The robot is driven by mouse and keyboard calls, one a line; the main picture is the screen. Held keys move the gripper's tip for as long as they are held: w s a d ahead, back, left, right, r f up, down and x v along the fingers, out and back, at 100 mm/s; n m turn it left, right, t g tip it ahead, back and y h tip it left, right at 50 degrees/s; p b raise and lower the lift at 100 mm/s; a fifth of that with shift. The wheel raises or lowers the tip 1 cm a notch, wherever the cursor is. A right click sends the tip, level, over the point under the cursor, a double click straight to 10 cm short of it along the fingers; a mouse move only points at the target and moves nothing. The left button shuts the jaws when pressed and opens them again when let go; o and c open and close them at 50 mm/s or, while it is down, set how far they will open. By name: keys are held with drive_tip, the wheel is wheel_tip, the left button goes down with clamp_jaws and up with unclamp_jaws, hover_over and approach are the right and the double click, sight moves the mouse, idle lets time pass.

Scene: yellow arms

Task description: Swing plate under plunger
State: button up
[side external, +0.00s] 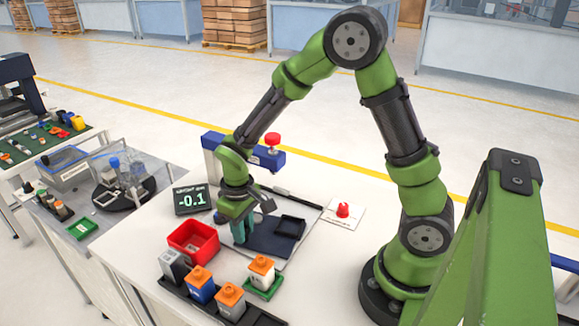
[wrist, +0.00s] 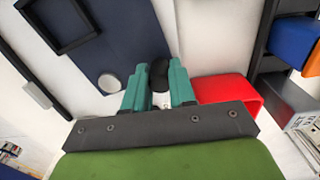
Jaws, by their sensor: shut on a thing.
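The dark blue swing plate (side external: 262,243) lies on the white table, with a raised square black frame (side external: 290,227) near its right end. In the wrist view the plate (wrist: 120,35) fills the upper middle, with a silver disc (wrist: 109,84) near its edge. My gripper (side external: 240,230) is low at the plate's left end, fingers pointing down. In the wrist view its teal fingers (wrist: 158,88) are shut on a black knob (wrist: 159,70) by the plate's edge. The plunger, a blue press head with a red top (side external: 272,140), stands behind my gripper; its lower part is hidden.
A red bin (side external: 193,240) stands close left of my gripper. A rack of several capped blocks (side external: 215,293) and a green tray with a block (side external: 262,277) are in front. A display reading -0.1 (side external: 191,198) stands behind left.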

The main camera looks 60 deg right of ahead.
sight(271, 239)
drive_tip(key=shift+s+d, duration=0.2)
drive_tip(key=shift+s, duration=0.05)
drive_tip(key=shift+s+d, duration=0.4)
drive_tip(key=shift+s, duration=0.35)
drive_tip(key=shift+o, duration=0.4)
drive_tip(key=shift+d, duration=0.2)
drive_tip(key=shift+s+d, duration=0.1)
drive_tip(key=shift+s, duration=0.1)
drive_tip(key=shift+s+d, duration=0.35)
drive_tip(key=shift+s, duration=0.15)
drive_tip(key=shift+c, duration=0.4)
drive_tip(key=shift+s+d, duration=0.1)
drive_tip(key=shift+s, duration=0.05)
drive_tip(key=shift+s+d, duration=0.45)
drive_tip(key=shift+s, duration=0.25)
